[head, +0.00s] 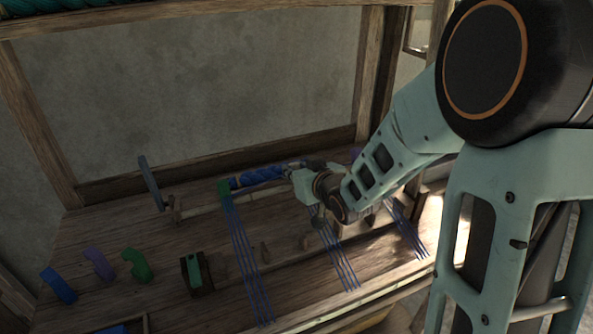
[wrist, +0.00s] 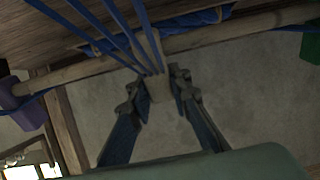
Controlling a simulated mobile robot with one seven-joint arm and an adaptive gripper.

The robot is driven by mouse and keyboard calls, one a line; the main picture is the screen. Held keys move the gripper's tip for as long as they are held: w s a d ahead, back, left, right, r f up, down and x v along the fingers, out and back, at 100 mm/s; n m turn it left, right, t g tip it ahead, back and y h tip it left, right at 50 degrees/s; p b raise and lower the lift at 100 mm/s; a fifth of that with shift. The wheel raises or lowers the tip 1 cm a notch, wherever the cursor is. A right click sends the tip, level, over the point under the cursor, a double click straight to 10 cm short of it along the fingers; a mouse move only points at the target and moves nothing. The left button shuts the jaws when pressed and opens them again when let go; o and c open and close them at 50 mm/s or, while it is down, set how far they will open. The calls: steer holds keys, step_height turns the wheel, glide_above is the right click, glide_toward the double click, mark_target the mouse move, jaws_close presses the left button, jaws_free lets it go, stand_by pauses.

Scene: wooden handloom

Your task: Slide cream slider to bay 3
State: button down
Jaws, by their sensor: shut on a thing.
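The cream slider (wrist: 161,88) sits on a wooden rod (wrist: 200,38) in the wrist view, with blue threads (wrist: 118,35) running from it. My gripper (wrist: 157,84) is shut on it, one finger on each side. In the head view my gripper (head: 308,184) is at the rod at the back of the loom, and its body hides the cream slider. The green slider (head: 224,188) is on the rod to its left. A purple slider (head: 355,154) shows partly behind my arm to its right. I cannot read any bay numbers.
Blue cloth (head: 257,176) wraps the rod between the green slider and my gripper. Blue thread bands (head: 248,260) cross the wooden bed. A wooden block with a green piece (head: 195,272) and loose blue (head: 58,285), purple (head: 98,263) and green (head: 136,265) hooks lie at left.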

steer(key=c, duration=1.8)
jaws_free()
steer(key=shift+o, duration=0.2)
steer(key=shift+d, duration=0.1)
steer(key=v, duration=0.7)
steer(key=shift+s+r, duration=0.15)
